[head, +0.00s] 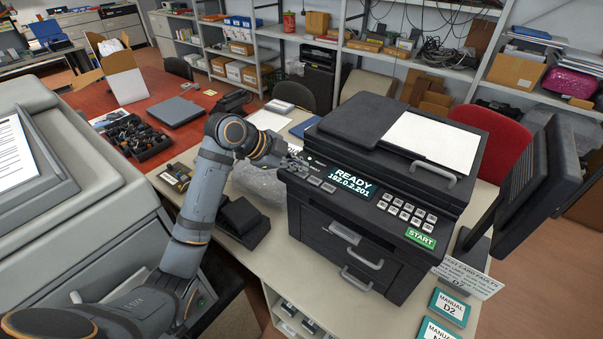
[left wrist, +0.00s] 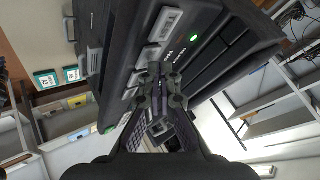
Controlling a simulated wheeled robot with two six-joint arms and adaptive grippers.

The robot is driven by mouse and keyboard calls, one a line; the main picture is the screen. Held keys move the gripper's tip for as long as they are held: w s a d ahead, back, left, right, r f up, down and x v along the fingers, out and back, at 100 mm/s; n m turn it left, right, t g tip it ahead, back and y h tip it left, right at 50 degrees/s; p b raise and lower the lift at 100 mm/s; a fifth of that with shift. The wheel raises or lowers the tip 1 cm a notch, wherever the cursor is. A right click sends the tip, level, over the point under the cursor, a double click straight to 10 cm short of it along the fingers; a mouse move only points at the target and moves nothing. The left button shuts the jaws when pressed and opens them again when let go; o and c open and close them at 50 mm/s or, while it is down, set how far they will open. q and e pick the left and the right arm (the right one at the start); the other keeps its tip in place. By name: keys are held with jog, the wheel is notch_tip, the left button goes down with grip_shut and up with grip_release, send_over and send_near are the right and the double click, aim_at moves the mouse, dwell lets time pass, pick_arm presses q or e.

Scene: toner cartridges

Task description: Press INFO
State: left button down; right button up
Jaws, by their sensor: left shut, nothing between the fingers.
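The black printer (head: 385,170) stands on the pale table. Its front panel has a lit display (head: 350,183) reading READY with a number line below. A few small grey buttons (head: 314,181) sit left of the display; I cannot read which one is INFO. My left gripper (head: 296,164) is at the left end of this panel, shut and empty. In the left wrist view its closed fingertips (left wrist: 160,76) are close to the panel's row of light buttons (left wrist: 146,55); I cannot tell whether they touch. A green light (left wrist: 193,38) shows on the panel there. My right gripper is out of view.
A keypad (head: 408,211) and green START button (head: 420,238) lie right of the display. A dark monitor (head: 540,175) stands to the right, with teal MANUAL cards (head: 449,307) in front. A black box-like device (head: 242,222) sits beside the printer, under my left arm.

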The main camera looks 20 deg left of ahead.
aim_at(299, 175)
pick_arm(q)
jog(key=shift+f, duration=0.4)
dwell(0.5)
jog(key=shift+r+p, duration=0.7)
jog(key=shift+r, duration=0.1)
notch_tip(299, 175, up, 5)
jog(key=p, duration=0.4)
jog(key=shift+r+p, duration=0.1)
jog(key=shift+p, duration=0.2)
dwell(0.3)
